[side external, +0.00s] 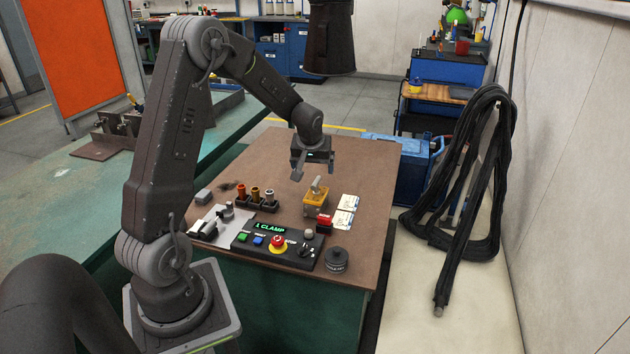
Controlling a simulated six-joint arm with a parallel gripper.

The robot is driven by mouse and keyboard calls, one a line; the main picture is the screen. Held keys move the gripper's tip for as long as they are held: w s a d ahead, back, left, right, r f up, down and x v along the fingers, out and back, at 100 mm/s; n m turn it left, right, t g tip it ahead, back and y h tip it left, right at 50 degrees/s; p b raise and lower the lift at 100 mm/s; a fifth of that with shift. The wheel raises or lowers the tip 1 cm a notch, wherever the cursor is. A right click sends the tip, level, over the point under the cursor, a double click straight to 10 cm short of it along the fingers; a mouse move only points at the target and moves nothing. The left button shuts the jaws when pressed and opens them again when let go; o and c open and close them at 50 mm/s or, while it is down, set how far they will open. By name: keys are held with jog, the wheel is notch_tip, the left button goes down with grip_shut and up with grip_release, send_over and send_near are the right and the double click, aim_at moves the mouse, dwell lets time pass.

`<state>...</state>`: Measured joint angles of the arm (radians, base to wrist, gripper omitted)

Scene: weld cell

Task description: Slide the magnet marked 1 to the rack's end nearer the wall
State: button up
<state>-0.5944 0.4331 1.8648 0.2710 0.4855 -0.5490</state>
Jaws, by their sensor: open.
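My gripper (312,170) is open and empty above the brown-topped bench, its fingers apart and pointing down. Just below it stands a yellow-orange block with a grey lever (316,203). No number 1 is readable on any piece, so I cannot tell which is the magnet marked 1.
A control box (276,250) with a green-lit display and a red stop button sits at the bench's front. The wall (570,150) is at right; the bench's far part is clear.

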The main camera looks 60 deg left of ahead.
aim_at(315, 183)
jog(key=x, duration=1.1)
jog(key=shift+f, duration=0.25)
grip_shut()
jog(key=shift+s+a, duration=0.45)
jog(key=shift+s, duration=0.9)
jog(key=shift+s+a, duration=0.45)
jog(key=shift+s, duration=0.85)
jog(key=shift+s+a, duration=0.45)
jog(key=shift+s, duration=0.9)
grip_release()
jog(key=shift+w, duration=0.1)
jog(key=v, duration=1.4)
